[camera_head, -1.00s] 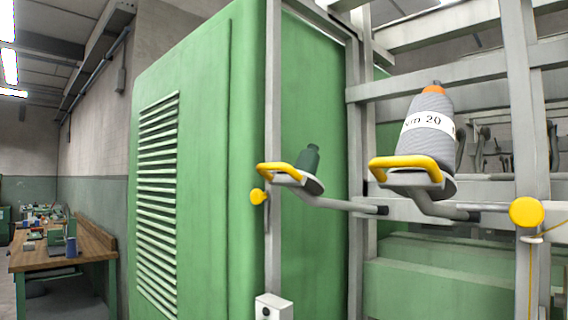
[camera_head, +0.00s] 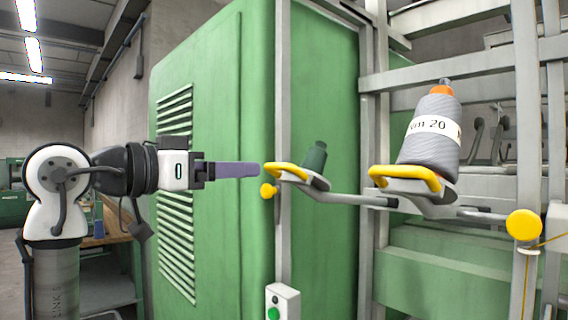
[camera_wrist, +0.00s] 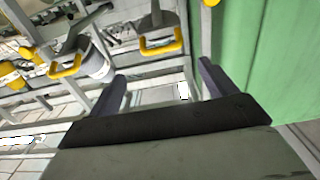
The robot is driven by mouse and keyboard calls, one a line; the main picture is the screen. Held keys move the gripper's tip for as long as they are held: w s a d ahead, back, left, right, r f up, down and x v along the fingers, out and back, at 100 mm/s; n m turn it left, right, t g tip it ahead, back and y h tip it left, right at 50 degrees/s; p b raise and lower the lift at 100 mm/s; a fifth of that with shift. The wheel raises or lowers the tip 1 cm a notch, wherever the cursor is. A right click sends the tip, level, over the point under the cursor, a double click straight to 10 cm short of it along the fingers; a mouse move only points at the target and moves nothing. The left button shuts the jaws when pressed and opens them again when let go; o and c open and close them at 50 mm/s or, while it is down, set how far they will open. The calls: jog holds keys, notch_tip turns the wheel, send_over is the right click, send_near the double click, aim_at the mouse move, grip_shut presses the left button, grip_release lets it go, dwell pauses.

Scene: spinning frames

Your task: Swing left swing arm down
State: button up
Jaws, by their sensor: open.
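A second swing arm with a yellow handle (camera_head: 405,178) bears a large grey yarn cone (camera_head: 432,145) to the right. A yellow knob (camera_head: 523,225) and grey frame posts (camera_head: 283,120) stand near. The green cabinet (camera_head: 215,100) is behind my gripper. A switch box (camera_head: 283,302) sits below.

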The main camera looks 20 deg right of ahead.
aim_at(275, 165)
jog(key=p+x, duration=0.4)
jog(key=x, duration=0.7)
jog(key=shift+d+r, duration=0.1)
jog(key=shift+d, duration=0.05)
jog(key=shift+x, duration=0.75)
jog(key=shift+w, duration=0.1)
jog(key=c, duration=1.1)
jog(key=shift+f+t+h+b, duration=0.25)
jog(key=shift+f+h+b, duration=0.4)
jog(key=shift+f+b, duration=2.55)
jog(key=shift+f+t+h+b, duration=0.2)
jog(key=shift+f+h+b, duration=0.5)
jog(key=shift+f+b, duration=2.45)
jog(key=shift+f+t+h+b, duration=0.25)
jog(key=shift+f+h+b, duration=0.4)
jog(key=shift+f+b, duration=2.5)
jog(key=shift+f+p, duration=0.5)
